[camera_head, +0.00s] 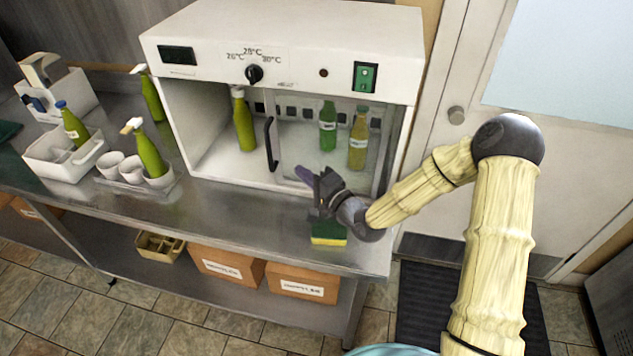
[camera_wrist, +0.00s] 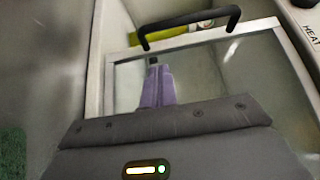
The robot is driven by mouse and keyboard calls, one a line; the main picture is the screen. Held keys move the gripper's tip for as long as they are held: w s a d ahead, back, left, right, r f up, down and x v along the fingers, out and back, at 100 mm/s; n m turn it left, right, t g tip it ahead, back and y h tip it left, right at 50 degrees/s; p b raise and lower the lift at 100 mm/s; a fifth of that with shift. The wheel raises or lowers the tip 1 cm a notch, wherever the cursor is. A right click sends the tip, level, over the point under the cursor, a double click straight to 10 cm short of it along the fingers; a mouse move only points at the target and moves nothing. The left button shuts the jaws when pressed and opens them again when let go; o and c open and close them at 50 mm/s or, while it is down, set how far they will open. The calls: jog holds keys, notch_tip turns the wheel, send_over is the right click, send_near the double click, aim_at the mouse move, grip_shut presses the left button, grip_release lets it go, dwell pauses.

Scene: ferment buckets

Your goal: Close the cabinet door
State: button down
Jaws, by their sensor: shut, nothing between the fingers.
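The white cabinet (camera_head: 285,30) stands on the metal bench. Its glass door (camera_head: 300,150) is partly open, with the left part of the opening uncovered. The door's black handle (camera_head: 271,144) is at its left edge. In the wrist view, the glass door (camera_wrist: 215,75) fills the middle, with the black handle (camera_wrist: 190,22) at the top. My gripper (camera_head: 305,174) is shut and empty, in front of the lower door, right of and below the handle. Its purple fingers (camera_wrist: 158,86) are before the glass; I cannot tell whether they touch it.
A green bottle (camera_head: 243,122) stands inside on the left; two more show through the glass. A green-yellow sponge (camera_head: 328,233) lies at the bench's front edge below my gripper. White caddies (camera_head: 62,160), cups and bottles are at left. Cardboard boxes (camera_head: 228,266) sit on the lower shelf.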

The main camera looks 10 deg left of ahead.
jog(key=a+p, duration=0.1)
jog(key=a, duration=0.4)
jog(key=shift+w, duration=0.2)
jog(key=shift+a, duration=0.1)
